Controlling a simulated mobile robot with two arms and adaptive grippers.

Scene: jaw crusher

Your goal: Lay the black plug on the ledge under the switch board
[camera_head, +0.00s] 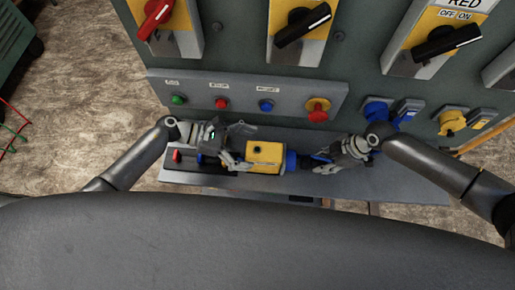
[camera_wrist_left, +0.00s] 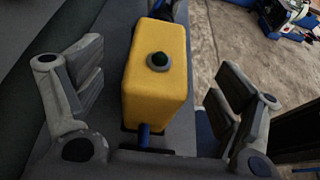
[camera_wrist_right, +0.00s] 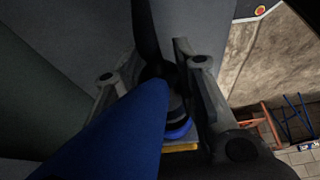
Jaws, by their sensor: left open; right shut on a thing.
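A yellow box (camera_head: 265,157) with a blue end (camera_head: 291,160) is over the grey ledge under the switch board. In the left wrist view the yellow box (camera_wrist_left: 158,92) shows a dark green button on top. My left gripper (camera_head: 240,146) is open, with one finger on each side of the box's near end and gaps visible. My right gripper (camera_head: 316,163) is shut on a black piece (camera_wrist_right: 176,105), apparently the black plug, at the box's blue end. A blue ring and a yellow edge lie beyond it. A large blue shape partly hides the grip.
The ledge (camera_head: 390,183) is bare at right. A dark item with red parts (camera_head: 178,155) lies at its left end. Above are a button panel (camera_head: 245,92), blue sockets (camera_head: 376,110) and yellow sockets (camera_head: 452,122). A green machine stands at far left.

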